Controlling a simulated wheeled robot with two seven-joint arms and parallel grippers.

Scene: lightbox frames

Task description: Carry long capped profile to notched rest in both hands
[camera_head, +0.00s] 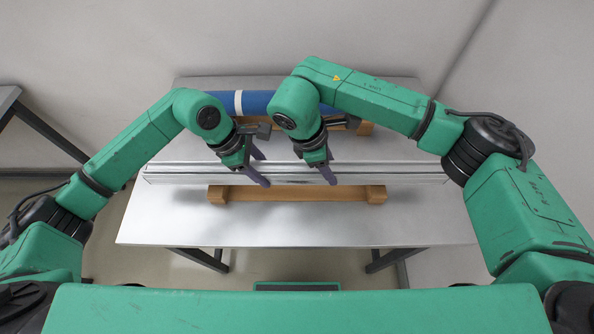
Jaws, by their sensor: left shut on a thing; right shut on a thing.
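The long silver profile (200,171) lies crosswise in the head view, roughly level. Its right end is near my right arm, and its end caps are too small to make out. My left gripper (258,168) is shut on the profile left of its middle. My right gripper (328,168) is shut on it a little right of its middle. A wooden rest (290,194) with a raised block at each end stands just in front of the profile. Notches are not clear at this size, nor is the profile's height above the table.
A blue tube (262,101) with a white band lies at the back of the grey table (300,228), partly hidden by my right arm. A second wooden piece (365,128) shows beside it. The table's front strip is clear. Another table (8,98) stands at far left.

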